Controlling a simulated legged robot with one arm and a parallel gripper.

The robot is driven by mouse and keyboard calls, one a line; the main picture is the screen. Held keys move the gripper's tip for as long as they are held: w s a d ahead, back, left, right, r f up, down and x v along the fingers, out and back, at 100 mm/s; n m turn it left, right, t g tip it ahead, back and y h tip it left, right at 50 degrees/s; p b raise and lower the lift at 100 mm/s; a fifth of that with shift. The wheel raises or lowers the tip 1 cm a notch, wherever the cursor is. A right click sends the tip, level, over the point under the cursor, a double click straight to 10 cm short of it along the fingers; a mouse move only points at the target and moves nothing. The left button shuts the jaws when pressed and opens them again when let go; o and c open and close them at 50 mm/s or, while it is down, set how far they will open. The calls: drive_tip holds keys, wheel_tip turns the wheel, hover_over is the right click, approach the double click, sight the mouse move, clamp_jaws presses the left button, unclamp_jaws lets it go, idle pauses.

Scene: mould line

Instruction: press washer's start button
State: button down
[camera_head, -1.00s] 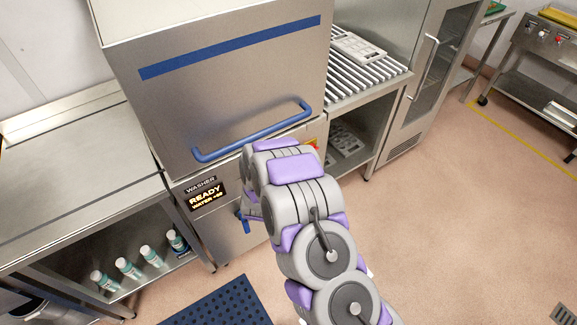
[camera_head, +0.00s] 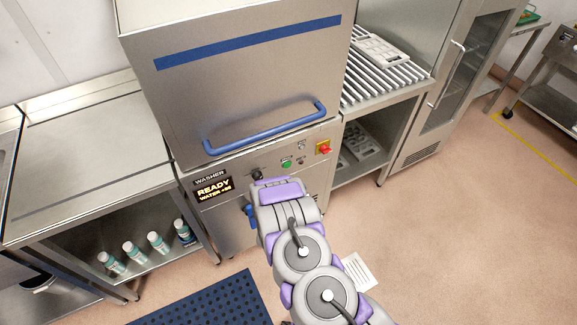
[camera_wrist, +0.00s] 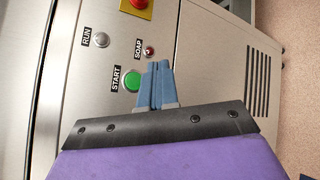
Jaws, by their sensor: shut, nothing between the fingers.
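The washer (camera_head: 230,90) is a steel machine with a blue handle, and its display (camera_head: 213,190) reads READY. Its green start button (camera_head: 286,164) is on the front panel below the handle. In the wrist view the button (camera_wrist: 132,80) sits beside the label START, just left of my fingertips. My gripper (camera_wrist: 157,68) is shut and empty, its blue fingers together and pointing at the panel. I cannot tell whether the fingertips touch the panel.
A red knob on a yellow plate (camera_head: 324,148) is right of the button. In the wrist view a SOAP switch (camera_wrist: 149,51) and a RUN lamp (camera_wrist: 101,40) lie close by. A steel table (camera_head: 90,150) stands left, a slatted rack (camera_head: 385,80) right. Floor on the right is open.

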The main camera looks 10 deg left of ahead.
sight(287, 165)
drive_tip(key=w+a+b, duration=0.2)
drive_tip(key=w+a, duration=0.2)
drive_tip(key=w, duration=0.3)
drive_tip(key=shift+w, duration=0.15)
idle(0.5)
drive_tip(key=shift+a, duration=0.2)
drive_tip(key=shift+a, duration=0.3)
drive_tip(key=shift+d, duration=0.3)
drive_tip(key=shift+a, duration=0.2)
drive_tip(key=shift+d, duration=0.15)
idle(0.3)
